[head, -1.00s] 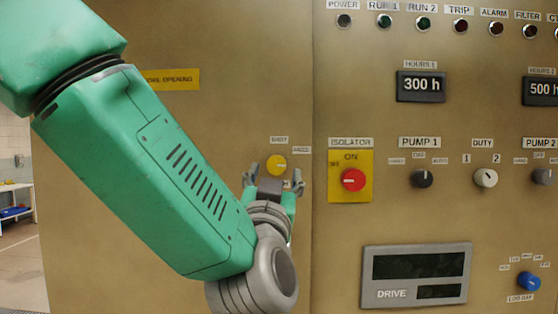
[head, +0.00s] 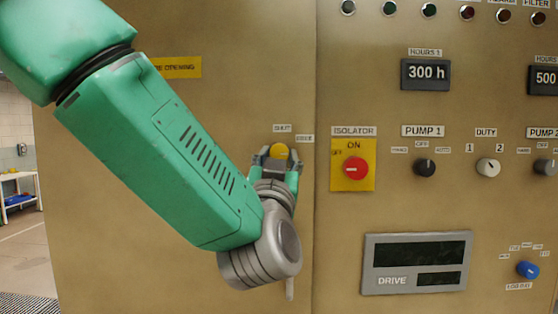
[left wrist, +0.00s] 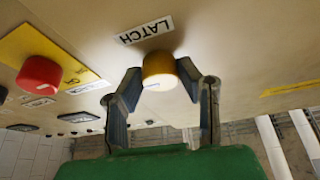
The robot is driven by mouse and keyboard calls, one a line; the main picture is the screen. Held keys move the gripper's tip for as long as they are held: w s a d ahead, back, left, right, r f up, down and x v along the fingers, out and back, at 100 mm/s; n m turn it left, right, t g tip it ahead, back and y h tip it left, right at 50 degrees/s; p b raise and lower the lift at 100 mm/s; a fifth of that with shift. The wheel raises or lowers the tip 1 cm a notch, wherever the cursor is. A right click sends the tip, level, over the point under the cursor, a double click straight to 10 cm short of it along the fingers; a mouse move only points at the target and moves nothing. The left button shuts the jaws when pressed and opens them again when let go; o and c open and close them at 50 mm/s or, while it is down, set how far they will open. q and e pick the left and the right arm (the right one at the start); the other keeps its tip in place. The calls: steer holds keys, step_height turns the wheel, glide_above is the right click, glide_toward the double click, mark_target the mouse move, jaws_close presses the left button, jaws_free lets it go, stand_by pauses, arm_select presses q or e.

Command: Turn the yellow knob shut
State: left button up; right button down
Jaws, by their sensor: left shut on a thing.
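The yellow knob (head: 279,151) is on the tan cabinet door, left of the panel seam. My left gripper (head: 277,157) reaches up to it from below, with a finger on each side. In the left wrist view the yellow knob (left wrist: 159,66) sits between the fingertips of my left gripper (left wrist: 157,74), which is shut on it. A short pale line shows on the knob's face near its lower edge there. A small label reading SHUT (head: 282,128) is above the knob, with another small, hard-to-read label at its upper right. My right gripper is not in view.
A red isolator knob (head: 355,168) on a yellow plate is close to the right of my gripper. The grey drive display (head: 417,264) is lower right. A LATCH label (left wrist: 146,30) shows near the knob in the wrist view. The door left of my arm is mostly bare.

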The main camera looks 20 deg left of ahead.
arm_select(q)
steer(key=shift+w+d+n+g+y+b, duration=0.15)
steer(key=shift+n+g+y+b, duration=1.05)
steer(key=shift+n+b, duration=2)
steer(key=shift+s+d+n+g+y+b, duration=0.1)
steer(key=shift+n+g+y+b, duration=1.5)
steer(key=shift+n, duration=2.95)
steer(key=shift+w+d+n+g+y+b, duration=0.15)
steer(key=shift+n+g+y+b, duration=0.65)
steer(key=shift+n+b, duration=2.6)
steer(key=shift+s+r+n+p, duration=0.1)
steer(key=shift+n+p, duration=0.35)
steer(key=shift+n, duration=0.2)
steer(key=o, duration=1.1)
steer(key=shift+o, duration=0.2)
